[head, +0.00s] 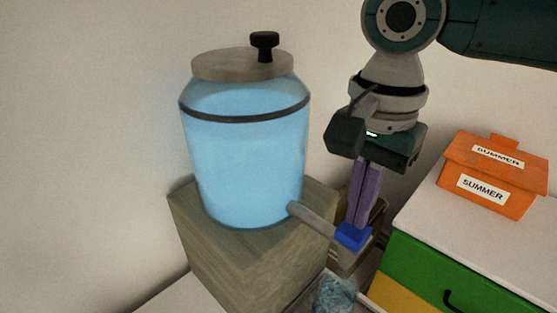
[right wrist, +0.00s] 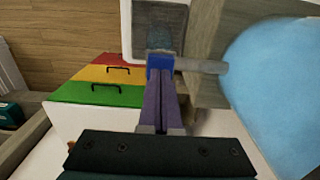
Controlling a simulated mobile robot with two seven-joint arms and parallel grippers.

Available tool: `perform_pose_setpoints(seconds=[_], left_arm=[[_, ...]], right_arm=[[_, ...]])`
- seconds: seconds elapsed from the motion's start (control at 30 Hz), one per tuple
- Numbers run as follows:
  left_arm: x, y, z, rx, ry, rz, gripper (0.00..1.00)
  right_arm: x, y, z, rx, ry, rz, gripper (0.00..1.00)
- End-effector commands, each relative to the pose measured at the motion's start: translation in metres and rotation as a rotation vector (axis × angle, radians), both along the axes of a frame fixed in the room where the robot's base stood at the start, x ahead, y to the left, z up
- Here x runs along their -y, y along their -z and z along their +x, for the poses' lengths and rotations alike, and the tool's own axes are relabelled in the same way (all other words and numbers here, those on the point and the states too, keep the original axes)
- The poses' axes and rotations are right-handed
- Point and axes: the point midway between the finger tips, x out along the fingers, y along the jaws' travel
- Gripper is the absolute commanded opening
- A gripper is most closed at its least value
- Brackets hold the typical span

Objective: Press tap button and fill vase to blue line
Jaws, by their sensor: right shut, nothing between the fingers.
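A large jar of light-blue water (head: 245,165) with a wooden lid stands on a wooden block (head: 240,265) in the head view. Its grey spout (head: 312,219) points right and ends in a blue tap button (head: 353,237). My right gripper (head: 358,222) is shut and empty, pointing down, its purple fingertips at the top of the button and seemingly touching it. The right wrist view shows the fingers (right wrist: 160,92) against the button (right wrist: 160,64). A bluish, see-through vase (head: 335,296) is below the spout, cut off by the frame; its blue line cannot be made out. My left gripper is out of view.
A white-topped cabinet (head: 420,205) with green (head: 445,277) and yellow drawers stands at the right. An orange box (head: 492,178) labelled SUMMER sits on it. A plain wall is behind the jar. The right wrist view also shows coloured drawers (right wrist: 100,94) with black handles.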

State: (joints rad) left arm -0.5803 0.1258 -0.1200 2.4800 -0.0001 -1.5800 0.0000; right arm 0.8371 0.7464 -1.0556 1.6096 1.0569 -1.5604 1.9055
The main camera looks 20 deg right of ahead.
Motion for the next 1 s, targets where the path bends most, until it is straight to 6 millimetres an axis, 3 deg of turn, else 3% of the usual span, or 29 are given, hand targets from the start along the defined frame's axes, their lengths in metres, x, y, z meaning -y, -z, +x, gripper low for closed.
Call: perform_pose_setpoints(seconds=[0.5, 1.0], left_arm=[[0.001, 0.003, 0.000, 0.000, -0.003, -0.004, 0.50], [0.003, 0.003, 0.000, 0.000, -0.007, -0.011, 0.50]], right_arm=[[0.000, 0.016, 0.000, -0.001, 0.001, 0.000, 0.00], [0.000, 0.016, 0.000, -0.001, 0.000, -0.001, 0.00]])
